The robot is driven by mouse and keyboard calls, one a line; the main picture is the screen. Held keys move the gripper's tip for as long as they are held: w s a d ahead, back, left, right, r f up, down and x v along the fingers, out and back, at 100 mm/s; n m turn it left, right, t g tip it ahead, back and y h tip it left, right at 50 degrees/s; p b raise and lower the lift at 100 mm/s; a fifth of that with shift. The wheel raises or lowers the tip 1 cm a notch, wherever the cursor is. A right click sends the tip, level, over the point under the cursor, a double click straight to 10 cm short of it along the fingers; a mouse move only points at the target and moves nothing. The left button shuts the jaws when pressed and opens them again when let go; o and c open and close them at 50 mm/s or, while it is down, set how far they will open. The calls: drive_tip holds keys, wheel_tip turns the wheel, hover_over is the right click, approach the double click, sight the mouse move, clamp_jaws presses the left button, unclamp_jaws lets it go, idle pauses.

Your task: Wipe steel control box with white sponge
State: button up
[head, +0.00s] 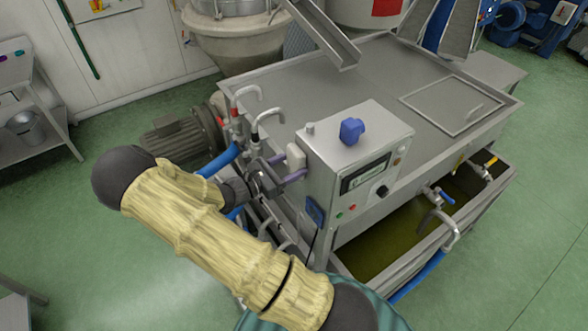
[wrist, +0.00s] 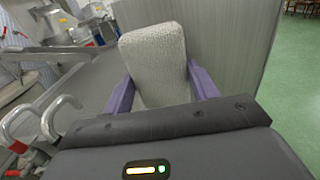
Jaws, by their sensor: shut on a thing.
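The steel control box (head: 345,208) stands upright at the near edge of the steel tank, with a display, a black knob and small coloured buttons on its front. My gripper (head: 286,167) is at the left side of the box, its purple fingers shut on the white sponge (head: 295,156). In the wrist view the sponge (wrist: 156,65) sits between both purple fingers (wrist: 162,90). A grey brushed panel, apparently the box's side (wrist: 225,45), rises right behind it. I cannot tell whether the sponge touches the box.
A blue knobbed object (head: 351,131) sits on top of the box. Bent pipes with red and black handles (head: 240,100) stand close to my arm at the left. An open trough of greenish liquid (head: 400,235) lies right of the box. Green floor is free at the lower right.

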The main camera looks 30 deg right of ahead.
drive_tip(key=shift+w, duration=0.3)
drive_tip(key=a+p, duration=0.1)
drive_tip(key=a, duration=0.5)
drive_tip(key=shift+s, duration=0.15)
idle(0.4)
drive_tip(key=shift+a, duration=0.1)
drive_tip(key=a, duration=0.2)
drive_tip(key=shift+a+p, duration=0.3)
drive_tip(key=shift+a, duration=0.1)
idle(0.4)
